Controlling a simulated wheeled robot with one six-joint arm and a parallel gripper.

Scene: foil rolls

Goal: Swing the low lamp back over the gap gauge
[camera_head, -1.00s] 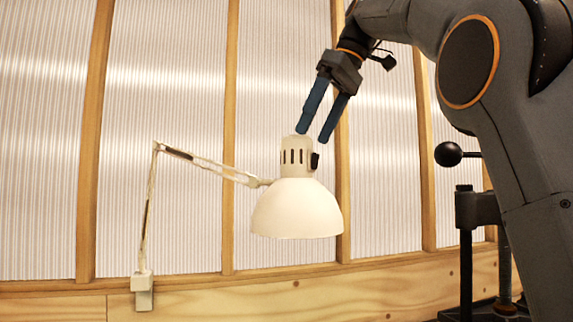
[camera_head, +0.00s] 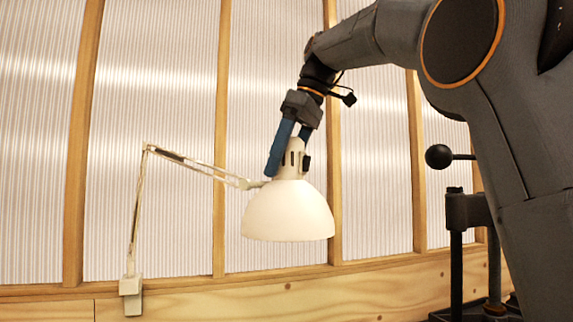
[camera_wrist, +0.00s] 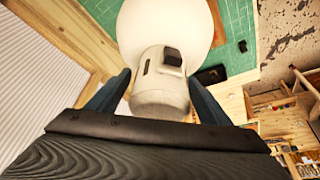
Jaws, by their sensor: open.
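The low lamp has a white dome shade (camera_head: 288,212) with a slotted neck (camera_head: 293,160) and a jointed arm clamped at the left. The shade hangs open side down. My gripper (camera_head: 284,158) is open and has come down over the neck, with one blue finger in front of it and the other partly hidden behind. In the wrist view the neck (camera_wrist: 160,88) stands between the two fingers (camera_wrist: 160,76); I cannot tell whether either touches it. A dark switch (camera_wrist: 172,57) sits on the neck. I cannot make out the gap gauge for certain.
The lamp's clamp (camera_head: 131,292) grips a wooden rail below a ribbed translucent wall with wooden posts. In the wrist view a green mat (camera_wrist: 236,22) lies below the shade, with a small dark object (camera_wrist: 210,75) on it. Wooden trays with small items (camera_wrist: 285,120) are at the right.

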